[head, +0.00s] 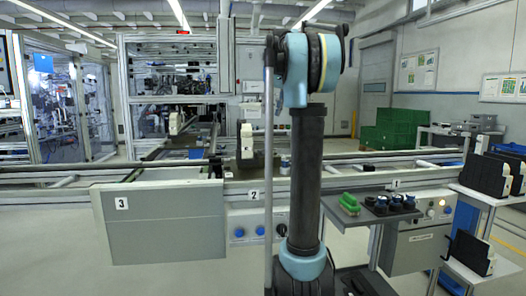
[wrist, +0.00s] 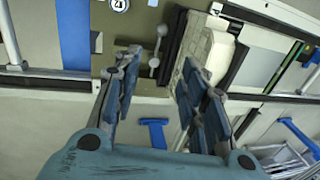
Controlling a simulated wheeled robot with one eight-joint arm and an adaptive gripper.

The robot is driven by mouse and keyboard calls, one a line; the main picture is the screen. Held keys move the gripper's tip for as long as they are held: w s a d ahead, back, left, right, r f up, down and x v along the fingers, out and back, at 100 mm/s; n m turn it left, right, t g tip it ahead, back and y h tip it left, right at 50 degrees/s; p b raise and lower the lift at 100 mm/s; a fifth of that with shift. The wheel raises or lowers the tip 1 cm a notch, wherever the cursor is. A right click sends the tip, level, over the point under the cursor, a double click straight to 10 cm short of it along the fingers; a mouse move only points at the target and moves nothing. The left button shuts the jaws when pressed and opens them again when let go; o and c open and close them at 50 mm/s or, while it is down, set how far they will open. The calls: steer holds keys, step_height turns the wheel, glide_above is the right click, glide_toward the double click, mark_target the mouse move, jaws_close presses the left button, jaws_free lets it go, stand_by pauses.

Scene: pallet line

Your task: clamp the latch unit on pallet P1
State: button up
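In the wrist view my gripper (wrist: 163,90) is open, its two blue-padded fingers apart with nothing between them. Beyond the fingertips is a brown-grey plate (wrist: 138,22) with a round white label, whose marking I cannot read surely. A small metal lever with round knobs (wrist: 156,60) stands on it, seen between the fingers. A cream block with a dark side (wrist: 208,45), possibly the latch unit, lies just beyond the right finger, which partly covers it. In the head view a cream upright unit (head: 247,140) stands on the line, left of my arm. My gripper is not visible there.
In the head view the conveyor rail (head: 150,172) crosses the scene, with a grey panel marked 3 (head: 160,225) in front. A grey shelf (head: 345,215) holds a green brush (head: 349,204) and dark round parts (head: 390,203). Black bins (head: 485,175) stand at right.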

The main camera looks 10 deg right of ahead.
steer(key=a+f, duration=0.1)
steer(key=f, duration=0.4)
steer(key=a+f, duration=0.1)
steer(key=f, duration=0.5)
steer(key=a+f, duration=0.1)
steer(key=f, duration=0.5)
steer(key=shift+w+a, duration=0.15)
jaws_close()
